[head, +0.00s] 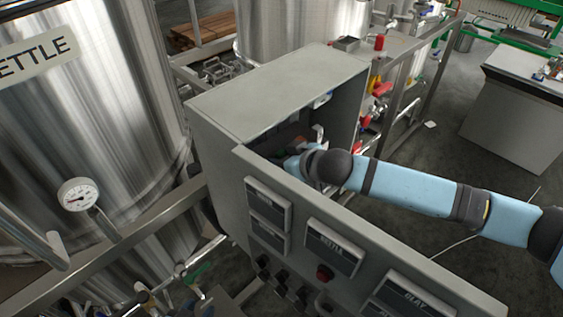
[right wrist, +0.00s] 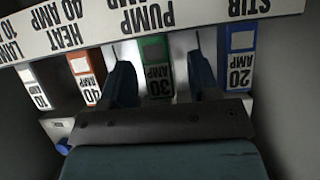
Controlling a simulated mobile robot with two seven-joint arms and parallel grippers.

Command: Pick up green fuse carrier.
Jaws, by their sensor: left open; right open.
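The green fuse carrier (right wrist: 155,66), marked 30 AMP, sits in its slot under the PUMP label in the right wrist view, where the lettering is upside down. My right gripper (right wrist: 157,55) is open, with one finger on each side of the green carrier. I cannot tell whether the fingers touch it. In the head view my right arm reaches from the right into the open grey cabinet, with the gripper (head: 294,157) inside. The cabinet front and my wrist hide most of the fuse row there. My left gripper is not in view.
An orange-red 40 AMP carrier (right wrist: 86,78) and a blue 20 AMP carrier (right wrist: 239,55) flank the green one. A 10 AMP carrier (right wrist: 35,88) is further left. The white label strip (right wrist: 200,14) runs along the row. The cabinet's walls (head: 270,92) surround the gripper closely.

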